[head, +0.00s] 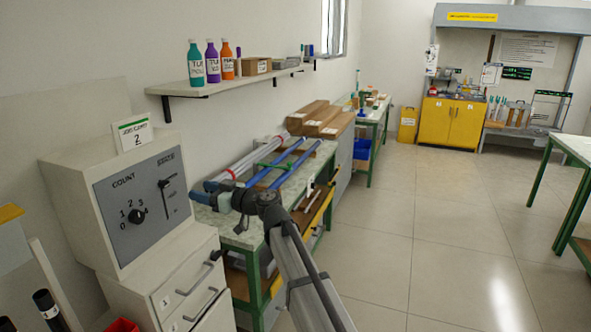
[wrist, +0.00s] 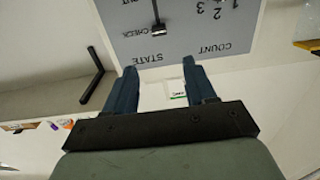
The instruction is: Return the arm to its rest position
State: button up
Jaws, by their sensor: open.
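My gripper (head: 207,193) is open and empty, in front of the grey control cabinet's panel, just right of it in the head view. In the wrist view my gripper's two blue fingers (wrist: 160,78) stand apart with nothing between them. Beyond them the panel (wrist: 215,40) shows upside down. My arm (head: 300,275) reaches in from the bottom of the head view. The panel has a COUNT knob (head: 136,216) and a STATE lever (head: 165,184); the lever also shows in the wrist view (wrist: 157,27), by the word CHECK. I cannot tell the knob's exact setting.
A job card (head: 134,132) reading 2 stands on the cabinet (head: 88,175). The green-framed bench (head: 235,235) behind my gripper carries long blue and pale rods (head: 250,158). A wall shelf (head: 230,83) holds bottles. The floor (head: 440,240) to the right is clear.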

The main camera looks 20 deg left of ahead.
jog(key=s+d+f+m+h, duration=0.2)
jog(key=d+f+m+h, duration=0.35)
jog(key=f, duration=0.65)
jog(key=s+d+f+m+h, duration=0.35)
jog(key=d+f, duration=0.35)
jog(key=f, duration=0.5)
jog(key=s+d+f+m+h, duration=0.3)
jog(key=d+f+h, duration=0.4)
jog(key=d+f, duration=1.9)
jog(key=s+d+f+m+g+h, duration=0.1)
jog(key=s+d+f, duration=0.35)
jog(key=d, duration=0.35)
jog(key=s+d+f+m+g+h, duration=0.1)
jog(key=s+d+f+h, duration=0.1)
jog(key=s+d+f, duration=0.5)
jog(key=s+d+f+m+g, duration=0.2)
jog(key=s+d+f, duration=0.2)
jog(key=s+d, duration=0.3)
jog(key=s+d+f+m+g+y, duration=0.1)
jog(key=s+d+f, duration=0.3)
jog(key=s+d, duration=0.4)
jog(key=shift+s+d+m+g, duration=0.15)
jog(key=shift+d+m+g, duration=0.35)
jog(key=shift+d+g, duration=0.35)
